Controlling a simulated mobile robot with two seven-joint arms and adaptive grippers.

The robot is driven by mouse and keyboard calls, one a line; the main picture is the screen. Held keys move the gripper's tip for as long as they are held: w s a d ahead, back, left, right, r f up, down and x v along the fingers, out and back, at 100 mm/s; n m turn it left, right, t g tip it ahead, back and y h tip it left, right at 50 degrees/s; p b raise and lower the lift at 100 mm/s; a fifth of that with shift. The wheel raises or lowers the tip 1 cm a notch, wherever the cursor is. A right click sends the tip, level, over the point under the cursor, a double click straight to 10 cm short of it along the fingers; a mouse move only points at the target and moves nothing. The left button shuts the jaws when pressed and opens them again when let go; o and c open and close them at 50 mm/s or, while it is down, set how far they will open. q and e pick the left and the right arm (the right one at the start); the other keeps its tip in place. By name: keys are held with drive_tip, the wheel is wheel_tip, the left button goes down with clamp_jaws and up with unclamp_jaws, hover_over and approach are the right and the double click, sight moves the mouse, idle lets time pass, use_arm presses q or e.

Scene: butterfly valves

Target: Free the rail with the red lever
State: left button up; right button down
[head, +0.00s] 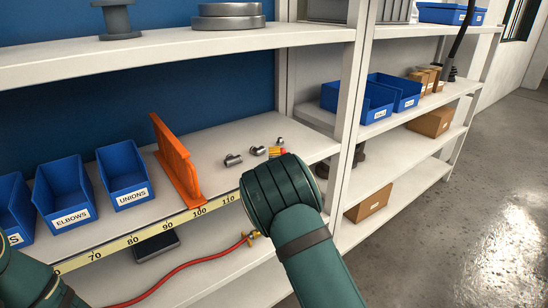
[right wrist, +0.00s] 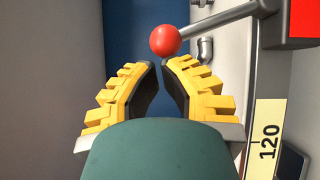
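In the right wrist view a red ball knob (right wrist: 165,40) sits on the end of a grey rod (right wrist: 212,20), which runs to a red block (right wrist: 304,18) at the upper right corner. My right gripper (right wrist: 161,65) has yellow fingers, parted by a narrow gap with nothing between the pads. The knob shows just past the fingertips; I cannot tell whether they touch it. In the head view my right arm hides the lever, and only a bit of the yellow fingers (head: 277,151) shows. The yellow scale rail (head: 150,230) runs along the shelf's front edge. My left gripper is out of view.
An orange divider (head: 178,165) stands on the shelf near the 100 mark. Blue bins (head: 124,175) stand left of it. Several small metal fittings (head: 233,159) lie to its right. A white shelf post (head: 347,100) rises right of my right arm. A red hose (head: 190,264) runs below.

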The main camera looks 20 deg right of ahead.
sight(283, 151)
drive_tip(key=shift+w+d+r+m, duration=0.1)
drive_tip(key=shift+d+r+m, duration=0.2)
drive_tip(key=shift+d+m, duration=0.1)
drive_tip(key=shift+w+d+r+m+g, duration=0.2)
drive_tip(key=shift+d+r+m+g, duration=0.15)
drive_tip(key=shift+d+m, duration=0.2)
drive_tip(key=shift+w+d+r+m+g, duration=0.2)
drive_tip(key=shift+d+m+g, duration=0.25)
drive_tip(key=shift+d, duration=0.15)
drive_tip(key=shift+w+d+r+m+g+y+b, duration=0.1)
drive_tip(key=shift+w+d+m+g+y+b, duration=0.2)
drive_tip(key=shift+d+m, duration=0.3)
drive_tip(key=shift+w+d+r+m+g+y+b, duration=0.2)
drive_tip(key=shift+d+m+g+y, duration=0.25)
drive_tip(key=shift+d, duration=0.35)
drive_tip(key=shift+w+d+f+m+g+y+b, duration=0.15)
drive_tip(key=shift+w+d+m+g+y, duration=0.25)
drive_tip(key=shift+d, duration=0.3)
drive_tip(key=shift+s+r, duration=0.1)
